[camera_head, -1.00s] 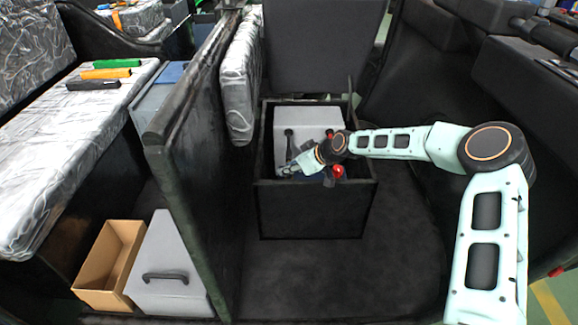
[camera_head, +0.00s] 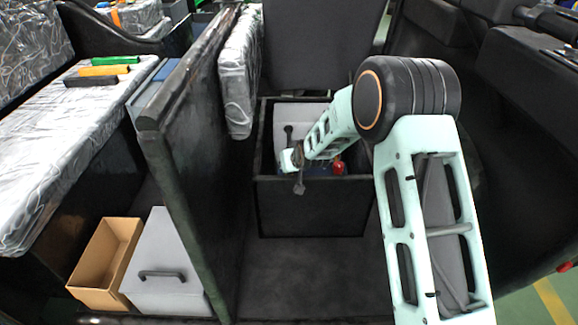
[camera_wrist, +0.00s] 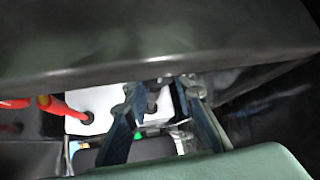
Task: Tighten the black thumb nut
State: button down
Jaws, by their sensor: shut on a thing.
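My gripper (camera_wrist: 160,102) shows in the wrist view with its two blue-grey fingers on either side of a small dark piece, the black thumb nut (camera_wrist: 152,101) as far as I can tell. The fingers are shut on it; the exact contact is shadowed. In the head view my arm reaches into the open black box, and the wrist hides the nut there. A pale grey block (camera_head: 291,115) sits in the box, partly covered by my arm.
The black box (camera_head: 310,208) has high walls around my wrist. A red part (camera_head: 338,167) is right of my wrist; a red cable (camera_wrist: 62,107) shows in the wrist view. A dark partition (camera_head: 195,170) stands left. The floor in front is clear.

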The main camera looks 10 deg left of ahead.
jog(key=shift+m+h, duration=0.3)
jog(key=shift+m, duration=0.1)
dwell(0.3)
jog(key=c, duration=1.9)
grip_release()
jog(key=v, duration=1.2)
jog(key=shift+s+f, duration=0.1)
jog(key=shift+f, duration=0.05)
